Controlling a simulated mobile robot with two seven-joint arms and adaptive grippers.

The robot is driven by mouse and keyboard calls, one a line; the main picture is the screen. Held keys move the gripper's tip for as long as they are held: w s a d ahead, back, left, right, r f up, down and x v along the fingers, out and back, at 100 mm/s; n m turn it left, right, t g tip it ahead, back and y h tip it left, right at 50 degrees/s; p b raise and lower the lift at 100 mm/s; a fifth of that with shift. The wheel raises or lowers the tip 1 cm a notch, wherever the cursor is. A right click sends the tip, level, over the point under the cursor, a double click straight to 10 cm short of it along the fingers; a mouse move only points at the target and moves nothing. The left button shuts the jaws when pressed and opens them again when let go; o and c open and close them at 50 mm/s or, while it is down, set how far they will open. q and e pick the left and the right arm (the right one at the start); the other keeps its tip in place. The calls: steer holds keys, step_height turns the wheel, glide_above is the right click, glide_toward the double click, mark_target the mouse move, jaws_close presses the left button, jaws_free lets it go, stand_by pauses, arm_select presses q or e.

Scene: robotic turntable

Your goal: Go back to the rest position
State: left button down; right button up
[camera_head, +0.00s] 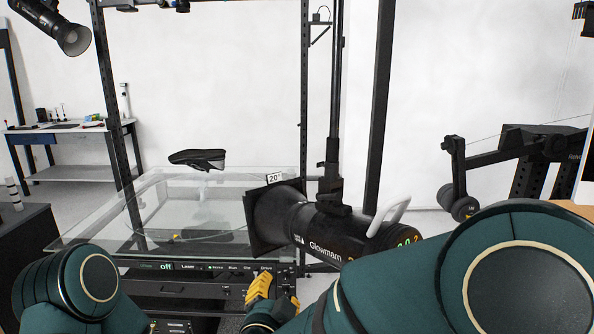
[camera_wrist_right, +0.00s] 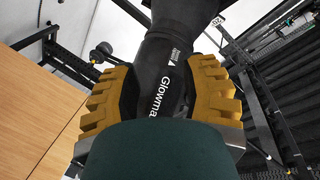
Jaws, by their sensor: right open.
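My right gripper (camera_head: 272,292) shows yellow ribbed fingers in the head view, low in front of the turntable's control panel (camera_head: 215,267). In the right wrist view its two fingers (camera_wrist_right: 160,100) stand apart, with the black Glowmann lamp (camera_wrist_right: 166,80) showing between and beyond them. I cannot tell whether they touch it. In the head view this lamp (camera_head: 318,230) hangs on a black pole, just above the gripper. My left arm (camera_head: 80,285) shows at the lower left, but its gripper is out of view.
A glass turntable (camera_head: 130,225) holds a dark shoe (camera_head: 197,159). A black frame post (camera_head: 378,110) stands behind the lamp. Another lamp (camera_head: 55,25) hangs at the upper left. A workbench (camera_head: 75,130) is at the back left, and a black rig (camera_head: 520,155) at the right.

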steer(key=d+f+n+g+y, duration=0.2)
steer(key=d+f+n+g, duration=0.15)
steer(key=f, duration=0.75)
steer(key=d+f+n+g+y, duration=0.25)
steer(key=d+f, duration=0.25)
steer(key=f, duration=0.7)
steer(key=s+d+f+n+g, duration=0.1)
steer(key=s+d+f+g, duration=0.1)
steer(key=s+f+g, duration=0.2)
steer(key=s+d+f+n+g+y, duration=0.1)
steer(key=s+d+f+g, duration=0.2)
steer(key=s+f, duration=0.5)
steer(key=s+g, duration=0.1)
steer(key=s, duration=0.2)
steer(key=shift+s+d+n, duration=0.25)
steer(key=shift+d+n, duration=0.05)
steer(key=shift+y, duration=0.25)
